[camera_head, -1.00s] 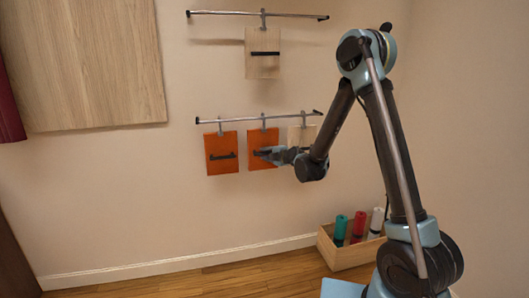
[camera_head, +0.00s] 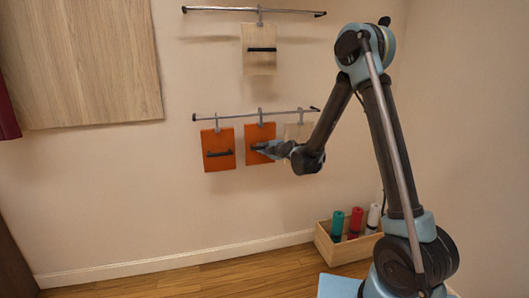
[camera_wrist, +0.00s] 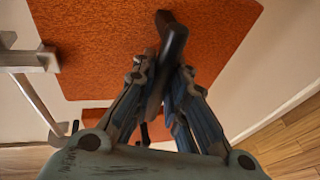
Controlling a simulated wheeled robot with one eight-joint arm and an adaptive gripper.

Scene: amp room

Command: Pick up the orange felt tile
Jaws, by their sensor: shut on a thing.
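Two orange tiles hang side by side from the lower wall rail in the head view. The middle tile on that rail, an orange felt tile (camera_head: 261,134), has a dark bar handle, and my gripper (camera_head: 262,147) is at it. In the wrist view the felt face of this tile (camera_wrist: 110,45) fills the top, and my gripper (camera_wrist: 163,78) is shut on its dark handle (camera_wrist: 173,42). The tile still appears to hang from its clip. The left orange tile (camera_head: 218,140) hangs apart from my gripper. The fingers partly hide the handle.
The lower rail (camera_head: 225,116) also carries a pale tile (camera_head: 294,132) to the right, partly behind my arm. An upper rail (camera_head: 225,9) holds a wooden tile (camera_head: 259,64). A wooden box (camera_head: 340,250) with coloured cylinders stands on the floor below.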

